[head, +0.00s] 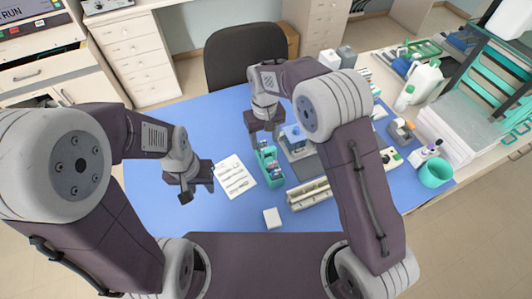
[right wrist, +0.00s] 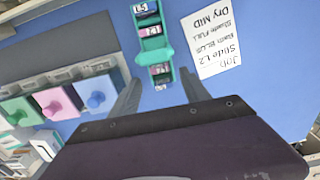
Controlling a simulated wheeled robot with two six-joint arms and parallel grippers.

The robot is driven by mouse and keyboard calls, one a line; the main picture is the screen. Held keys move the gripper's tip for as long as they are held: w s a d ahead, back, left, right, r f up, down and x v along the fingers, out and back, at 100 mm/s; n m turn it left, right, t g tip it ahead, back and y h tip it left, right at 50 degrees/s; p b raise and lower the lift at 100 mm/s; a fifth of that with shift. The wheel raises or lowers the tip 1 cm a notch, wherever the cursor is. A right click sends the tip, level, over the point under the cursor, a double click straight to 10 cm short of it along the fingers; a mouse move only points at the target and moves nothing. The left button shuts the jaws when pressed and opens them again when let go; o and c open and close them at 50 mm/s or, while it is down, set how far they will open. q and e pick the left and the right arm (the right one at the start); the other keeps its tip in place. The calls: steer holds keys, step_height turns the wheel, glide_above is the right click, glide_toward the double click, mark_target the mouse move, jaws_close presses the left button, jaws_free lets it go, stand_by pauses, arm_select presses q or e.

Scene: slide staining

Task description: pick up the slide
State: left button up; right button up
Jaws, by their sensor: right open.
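The slides (right wrist: 150,30) stand in a teal rack (right wrist: 155,43) with labelled ends, some pink and one reading L5; other labels are too small to read. The rack also shows in the head view (head: 261,154). My right gripper (right wrist: 161,88) is open. Its fingers lie either side of the rack's near end in the right wrist view; I cannot tell whether they touch it. In the head view the right gripper (head: 266,142) is over the far end of the rack. My left gripper (head: 198,193) looks open and empty, left of the white job card (head: 235,177).
The job card (right wrist: 212,40) reads Slide L2, Stain BLUE. Green, pink and blue lidded jars (right wrist: 58,102) stand beside the rack. A cream tray (head: 310,194) and a small white block (head: 272,217) lie nearer me. The blue mat (head: 150,215) is clear at left.

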steer(key=shift+s+f, duration=0.15)
steer(key=shift+f, duration=0.25)
steer(key=f, duration=0.1)
steer(key=f+p, duration=0.1)
steer(key=f, duration=0.1)
steer(key=shift+s+d+f, duration=0.1)
steer(key=shift+s+f, duration=0.2)
steer(key=shift+s, duration=0.1)
steer(key=shift+w+f, duration=0.25)
steer(key=shift+w, duration=0.05)
arm_select(q)
steer(key=shift+s+a+r, duration=0.1)
steer(key=shift+s+r, duration=0.25)
steer(key=shift+r, duration=0.3)
arm_select(e)
steer(key=shift+s+r, duration=0.1)
steer(key=shift+s, duration=0.05)
jaws_close()
arm_select(q)
steer(key=shift+w, duration=0.1)
arm_select(e)
steer(key=shift+r, duration=0.1)
steer(key=shift+r, duration=0.3)
step_height(320, 180, up, 17)
